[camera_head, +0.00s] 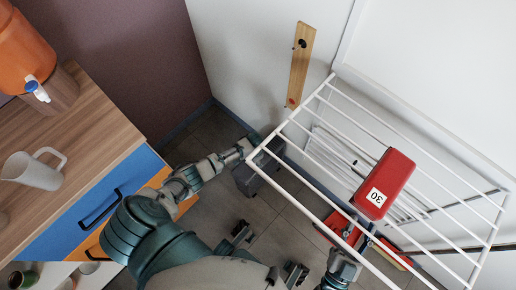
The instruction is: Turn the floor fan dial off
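No floor fan or dial can be made out for certain. A dark grey box-like thing (255,178) stands on the floor near the wall corner, partly behind the white rack; I cannot tell whether it is the fan. My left arm reaches up from the lower left, and my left gripper (251,146) is at the top of this grey thing, by the rack's corner. It is too small to tell whether its fingers are open or touching. My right gripper (358,236) is at the lower right, below the rack, in front of red pieces; its fingers look apart, with nothing clearly held.
The white barred rack (316,157) juts from the wall, with a red block (384,184) marked 30 on it. A wooden strip (300,65) is on the wall. At left, a wooden counter (95,125) bears a mug (34,171) and an orange dispenser (22,48).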

